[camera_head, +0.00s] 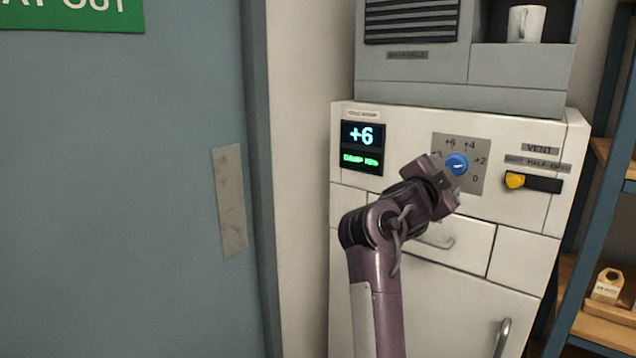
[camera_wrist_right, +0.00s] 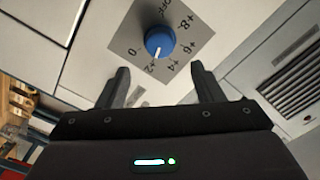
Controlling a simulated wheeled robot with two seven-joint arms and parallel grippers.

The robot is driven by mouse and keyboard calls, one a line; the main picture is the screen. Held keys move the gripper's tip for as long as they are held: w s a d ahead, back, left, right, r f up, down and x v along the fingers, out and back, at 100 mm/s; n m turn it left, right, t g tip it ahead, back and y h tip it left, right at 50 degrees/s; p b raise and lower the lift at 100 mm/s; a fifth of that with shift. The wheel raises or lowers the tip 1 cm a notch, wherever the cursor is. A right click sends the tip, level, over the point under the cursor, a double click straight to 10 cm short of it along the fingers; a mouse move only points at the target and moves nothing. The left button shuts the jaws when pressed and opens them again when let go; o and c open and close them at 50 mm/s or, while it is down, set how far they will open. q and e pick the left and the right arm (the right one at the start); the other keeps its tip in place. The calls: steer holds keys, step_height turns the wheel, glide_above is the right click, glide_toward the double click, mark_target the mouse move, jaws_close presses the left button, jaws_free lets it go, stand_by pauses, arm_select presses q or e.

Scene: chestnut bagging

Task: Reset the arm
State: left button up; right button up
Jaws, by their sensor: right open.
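My right gripper (camera_head: 450,180) is open and empty in front of the white cabinet (camera_head: 350,205), close to a blue round knob (camera_head: 457,163). In the right wrist view the knob (camera_wrist_right: 160,40) stands beyond the two parted fingertips (camera_wrist_right: 160,68), apart from them. The knob sits on a grey dial plate (camera_head: 477,145) with marks from 0 upward and OFF. Its white pointer mark faces the +2 and +4 side in the wrist view. A display (camera_head: 362,147) left of the dial reads +6 with green text below. My left gripper is not in view.
A yellow vent slider (camera_head: 515,181) sits right of the dial. Drawer and door handles (camera_head: 503,338) stick out below. A white mug (camera_head: 526,23) stands in an upper niche. A shelf (camera_head: 600,335) with a small tagged item (camera_head: 608,286) is at right; a blue-grey door (camera_head: 110,180) at left.

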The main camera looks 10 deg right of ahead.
steer(key=s+a+f+n+y, duration=0.2)
steer(key=a+f+n+y, duration=0.15)
steer(key=f, duration=0.45)
steer(key=s+a+f+n+t+y, duration=0.1)
steer(key=s+a+f+n+y, duration=0.15)
steer(key=f+n, duration=0.45)
steer(key=s+a+f+n+y, duration=0.2)
steer(key=a+f+n+y, duration=0.15)
steer(key=f, duration=0.65)
steer(key=s+a+f+n+g+y, duration=0.1)
steer(key=s+a+f+n+g, duration=0.15)
steer(key=s+f, duration=0.45)
steer(key=s+a+f+n+g+y, duration=0.2)
steer(key=s+a+f+g, duration=0.15)
steer(key=s, duration=0.75)
steer(key=s+a+f+n+g+y, duration=0.1)
steer(key=s+a+f+n+g, duration=0.3)
steer(key=s, duration=0.5)
step_height(320, 180, down, 29)
steer(key=s+d, duration=0.1)
steer(key=s+d+f+g, duration=0.1)
steer(key=s+d+f, duration=0.1)
steer(key=s+f, duration=0.8)
steer(key=s+d+f, duration=0.2)
steer(key=s+f, duration=0.8)
steer(key=shift+s+f+m+g, duration=0.25)
steer(key=shift+f+m+g, duration=0.05)
steer(key=shift+m+g, duration=0.1)
